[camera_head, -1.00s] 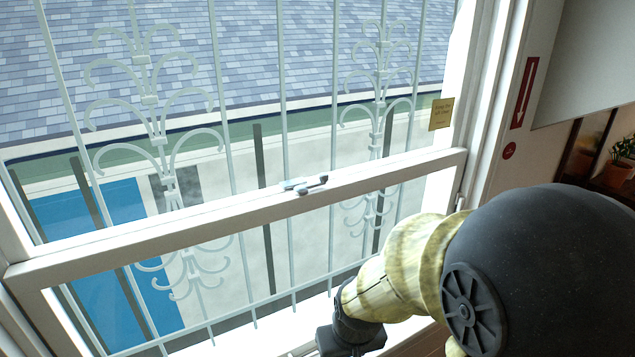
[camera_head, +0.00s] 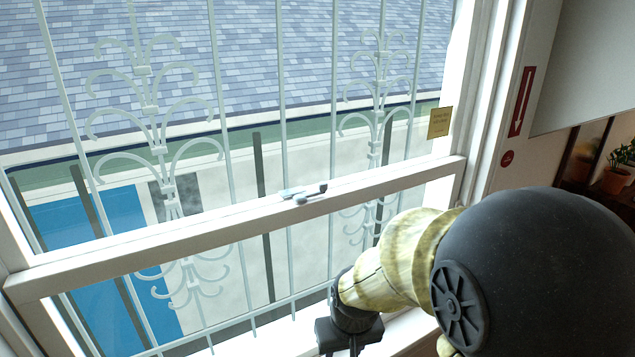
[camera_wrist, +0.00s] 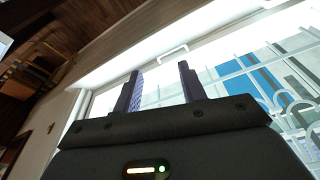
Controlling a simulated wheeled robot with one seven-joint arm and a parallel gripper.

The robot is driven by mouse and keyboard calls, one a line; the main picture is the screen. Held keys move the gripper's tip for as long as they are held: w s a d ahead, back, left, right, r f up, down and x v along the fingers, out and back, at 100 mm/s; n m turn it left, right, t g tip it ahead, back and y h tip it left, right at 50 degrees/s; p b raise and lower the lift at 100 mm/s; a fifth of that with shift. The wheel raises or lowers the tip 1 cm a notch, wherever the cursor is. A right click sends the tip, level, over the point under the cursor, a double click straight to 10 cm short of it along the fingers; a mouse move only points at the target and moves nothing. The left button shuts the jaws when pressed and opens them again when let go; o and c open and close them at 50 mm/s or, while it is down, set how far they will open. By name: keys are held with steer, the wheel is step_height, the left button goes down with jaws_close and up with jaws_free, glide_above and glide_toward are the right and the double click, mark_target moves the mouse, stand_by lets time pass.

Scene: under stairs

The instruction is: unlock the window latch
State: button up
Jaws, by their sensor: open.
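The window latch (camera_head: 303,192) is a small grey-blue piece with a dark-tipped lever pointing right. It sits on top of the white horizontal rail (camera_head: 230,222) in the middle of the window. My gripper (camera_wrist: 160,85) shows in the wrist view with its two dark fingers apart and nothing between them. In the head view my wrist is below and right of the latch, lower than the rail, and the fingertips are largely cut off by the bottom edge. A white bracket-like handle (camera_wrist: 172,50) shows beyond the fingers in the wrist view. I cannot make out the latch there.
White metal bars (camera_head: 222,110) with curled ornaments stand outside the glass. A gold sign (camera_head: 439,122) is at the right of the window. A red arrow sign (camera_head: 521,102) is on the right wall. A potted plant (camera_head: 617,178) stands at far right.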

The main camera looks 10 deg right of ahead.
steer(key=w+d+r+m+g+p, duration=0.15)
steer(key=w+d+r, duration=0.35)
steer(key=r, duration=0.5)
steer(key=w+d+r+m+p, duration=0.1)
steer(key=w+d+r+p, duration=0.15)
steer(key=w+r, duration=0.6)
steer(key=w+d+r+m+p, duration=0.25)
steer(key=w+r, duration=0.25)
steer(key=r, duration=0.6)
steer(key=s+d+r+p, duration=0.1)
steer(key=d+r, duration=0.1)
steer(key=r, duration=0.3)
steer(key=s+d+r+m+g+p, duration=0.1)
steer(key=d+r+p, duration=0.1)
steer(key=r, duration=0.4)
steer(key=shift+d, duration=0.6)
steer(key=shift+s, duration=0.1)
steer(key=shift+c, duration=0.5)
